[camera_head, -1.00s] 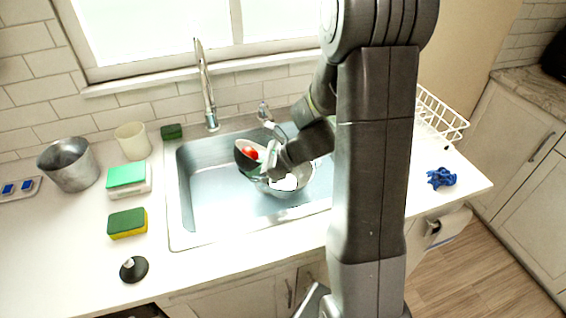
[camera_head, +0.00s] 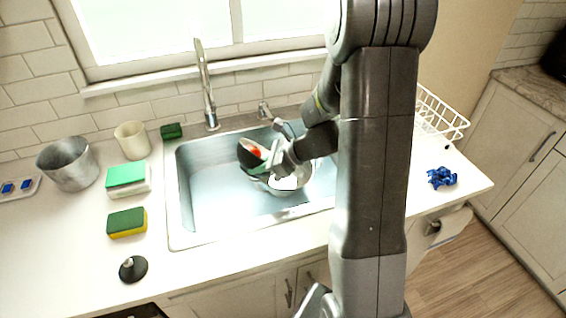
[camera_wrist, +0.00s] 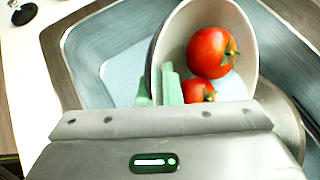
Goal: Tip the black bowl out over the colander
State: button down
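The black bowl (camera_head: 247,158), dark outside and pale inside, is tilted above the sink. My gripper (camera_head: 268,165) is shut on its wall; in the wrist view the pale green fingers (camera_wrist: 157,85) straddle the rim, one inside and one outside. Two red tomatoes (camera_wrist: 208,52) are still in the bowl (camera_wrist: 180,35); one shows in the head view (camera_head: 255,153). The metal colander (camera_head: 303,178) sits in the sink below and right of the bowl, partly hidden by my gripper and arm. Its grey rim seems to show in the wrist view (camera_wrist: 287,118).
The sink (camera_head: 205,205) is clear on its left side. A faucet (camera_head: 206,90) stands behind it. Sponges (camera_head: 127,223), a metal pot (camera_head: 68,165), a cream cup (camera_head: 132,140) and a black stopper (camera_head: 133,269) are on the left counter. A blue cloth (camera_head: 441,177) and white rack (camera_head: 440,112) are right.

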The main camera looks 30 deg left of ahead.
aim_at(249, 150)
jog(key=shift+w, duration=0.15)
jog(key=shift+w+d+r+m+g+y, duration=0.2)
jog(key=shift+w+r+m+g+y, duration=0.25)
jog(key=shift+r+g, duration=0.3)
dwell(0.6)
jog(key=shift+w+d+r+g+p, duration=0.1)
jog(key=shift+w+r+g+p, duration=0.1)
jog(key=shift+g+p, duration=0.1)
jog(key=shift+w+d+r+m+g+y, duration=0.15)
jog(key=shift+w+r+m+g+y, duration=0.2)
jog(key=shift+w+r+m+y, duration=0.15)
notch_tip(249, 150, up, 3)
jog(key=p, duration=0.3)
jog(key=shift+r, duration=0.1)
notch_tip(249, 150, down, 4)
jog(key=shift+r+b, duration=0.2)
jog(key=shift+b, duration=0.8)
jog(key=shift+r, duration=0.15)
